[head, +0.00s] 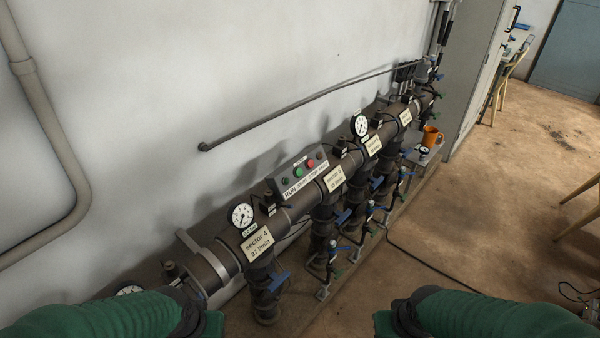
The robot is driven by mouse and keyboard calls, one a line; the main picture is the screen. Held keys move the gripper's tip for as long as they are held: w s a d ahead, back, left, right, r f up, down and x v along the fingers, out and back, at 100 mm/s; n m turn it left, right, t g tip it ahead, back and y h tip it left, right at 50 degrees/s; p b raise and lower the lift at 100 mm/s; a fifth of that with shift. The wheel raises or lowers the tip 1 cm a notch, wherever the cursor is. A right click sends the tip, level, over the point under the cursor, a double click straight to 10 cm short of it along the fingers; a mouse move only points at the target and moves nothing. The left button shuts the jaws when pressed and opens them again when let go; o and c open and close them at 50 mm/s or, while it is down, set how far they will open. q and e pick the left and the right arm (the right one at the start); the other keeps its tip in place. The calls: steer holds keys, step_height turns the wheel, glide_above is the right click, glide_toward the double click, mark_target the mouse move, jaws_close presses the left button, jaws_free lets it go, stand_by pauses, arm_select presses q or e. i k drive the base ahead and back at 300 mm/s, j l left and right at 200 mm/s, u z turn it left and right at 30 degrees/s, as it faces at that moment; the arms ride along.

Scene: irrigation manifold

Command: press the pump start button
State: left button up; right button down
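A white label strip under the buttons starts with "RUN"; the rest is too small to read. Nothing touches the buttons. My two green-sleeved arms show only at the bottom left and bottom right corners, well below the box. Neither gripper is in view.
The manifold (220,255) runs along the wall with gauges (242,215), sector labels and blue-handled valves (277,283) in front. A thin grey pipe (300,110) juts along the wall above. An orange mug (431,136) stands at the far end. Floor (470,240) at right is mostly clear.

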mark_target(299, 171)
steer(key=i+l+u, duration=0.75)
steer(key=l+u, duration=0.2)
steer(key=l, duration=0.25)
